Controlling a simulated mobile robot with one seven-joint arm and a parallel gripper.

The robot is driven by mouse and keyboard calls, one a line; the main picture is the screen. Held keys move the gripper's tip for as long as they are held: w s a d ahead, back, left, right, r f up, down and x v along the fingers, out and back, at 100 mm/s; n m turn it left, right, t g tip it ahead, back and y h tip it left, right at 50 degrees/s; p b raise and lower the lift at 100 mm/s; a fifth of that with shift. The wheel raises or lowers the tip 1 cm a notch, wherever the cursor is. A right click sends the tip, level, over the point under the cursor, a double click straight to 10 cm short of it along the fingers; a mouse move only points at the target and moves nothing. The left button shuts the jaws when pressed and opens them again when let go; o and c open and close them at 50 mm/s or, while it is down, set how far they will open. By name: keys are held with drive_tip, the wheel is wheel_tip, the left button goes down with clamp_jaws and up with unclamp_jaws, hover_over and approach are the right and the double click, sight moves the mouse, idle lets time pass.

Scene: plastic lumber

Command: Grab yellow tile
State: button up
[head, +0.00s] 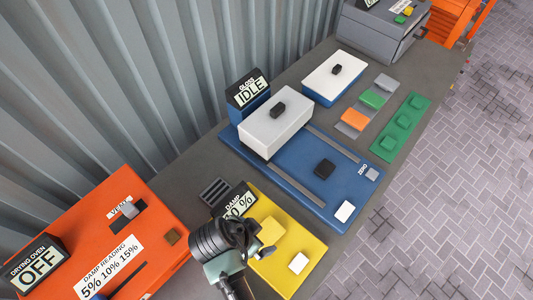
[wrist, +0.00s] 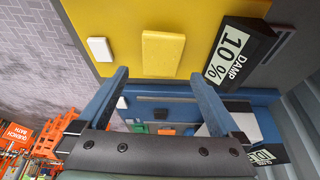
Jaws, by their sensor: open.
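The yellow tile (head: 269,231) is a small flat block on the yellow damp-meter plate (head: 307,248), beside my gripper in the head view. In the wrist view the tile (wrist: 163,53) lies flat on the yellow plate (wrist: 120,20), beyond and between my fingertips. My gripper (wrist: 159,76) is open, its two blue-grey fingers spread wider than the tile, with nothing held between them. In the head view my gripper (head: 262,250) hangs over the plate's left part and hides some of it.
A white block (head: 298,262) sits on the same plate; the damp display (head: 237,203) stands at its back edge, reading 10% in the wrist view. The blue gloss station (head: 290,180) adjoins on the right. The orange drying oven (head: 95,240) is left. Grey bench lies between.

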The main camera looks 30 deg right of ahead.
sight(266, 233)
drive_tip(key=shift+p+x, duration=0.75)
drive_tip(key=shift+x, duration=2.4)
drive_tip(key=shift+w+a, duration=0.1)
drive_tip(key=c, duration=1.2)
drive_tip(key=shift+c, duration=0.2)
